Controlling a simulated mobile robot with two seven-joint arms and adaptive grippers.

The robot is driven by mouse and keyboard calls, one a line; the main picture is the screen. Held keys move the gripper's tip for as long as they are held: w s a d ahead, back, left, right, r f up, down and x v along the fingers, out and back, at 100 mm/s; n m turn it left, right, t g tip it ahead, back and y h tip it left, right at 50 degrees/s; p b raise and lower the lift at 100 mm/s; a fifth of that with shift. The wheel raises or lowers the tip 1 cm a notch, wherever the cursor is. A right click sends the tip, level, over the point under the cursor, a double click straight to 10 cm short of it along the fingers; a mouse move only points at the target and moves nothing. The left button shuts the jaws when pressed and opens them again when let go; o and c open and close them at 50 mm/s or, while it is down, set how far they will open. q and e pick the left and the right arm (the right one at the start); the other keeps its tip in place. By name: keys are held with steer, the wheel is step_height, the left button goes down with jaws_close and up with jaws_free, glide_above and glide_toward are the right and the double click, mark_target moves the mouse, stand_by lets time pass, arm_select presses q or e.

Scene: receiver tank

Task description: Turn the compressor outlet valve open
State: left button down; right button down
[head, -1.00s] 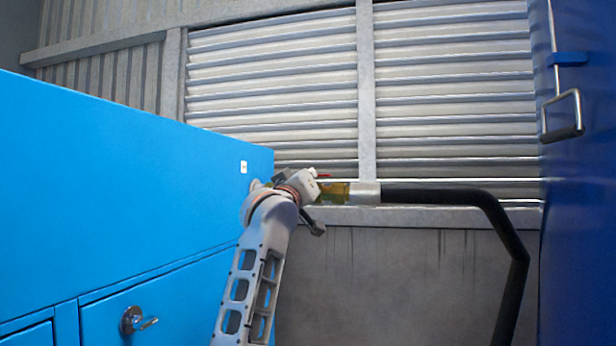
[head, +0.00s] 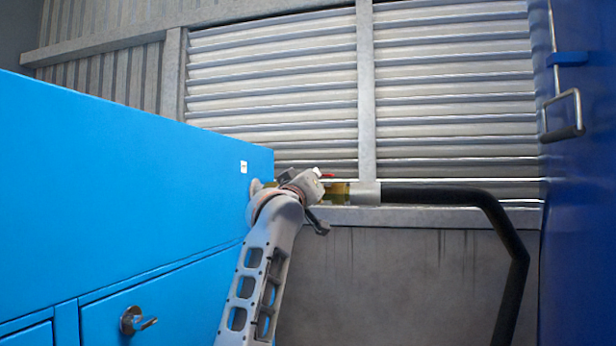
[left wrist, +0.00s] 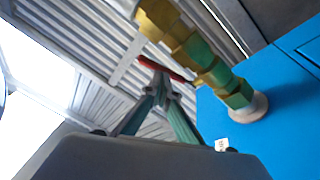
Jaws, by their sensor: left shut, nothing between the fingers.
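The compressor outlet valve is a brass fitting (head: 338,194) between the blue compressor cabinet and the black hose; my left gripper hides part of it in the head view. In the left wrist view the brass fitting (left wrist: 190,48) runs from the blue panel up to the top edge. Its red lever (left wrist: 163,69) lies just beyond my fingertips, and a bit of red lever (head: 327,176) shows in the head view. My left gripper (left wrist: 160,86) is shut and empty, its tips close to the lever; touching or apart, I cannot tell. My right gripper is not in view.
The blue compressor cabinet (head: 120,190) fills the left, with a metal latch (head: 137,320) low on it. The black hose (head: 440,196) runs right and bends down. A dark blue surface with a handle (head: 565,115) stands at right. Louvres (head: 270,80) are behind.

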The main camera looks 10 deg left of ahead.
mark_target(324, 176)
arm_select(q)
steer(key=shift+w+d, duration=1.15)
steer(key=shift+d, duration=0.2)
stand_by(1.9)
steer(key=shift+a, duration=0.1)
steer(key=s+a+b, duration=0.3)
steer(key=s+a, duration=0.2)
steer(key=a, duration=0.1)
steer(key=shift+s+a+b, duration=0.15)
steer(key=shift+s+b, duration=0.15)
steer(key=shift+s, duration=0.1)
stand_by(0.8)
steer(key=s+a, duration=0.1)
steer(key=a, duration=0.1)
steer(key=s+a, duration=0.1)
steer(key=s, duration=0.1)
steer(key=shift+s+a, duration=0.2)
steer(key=shift+a, duration=0.15)
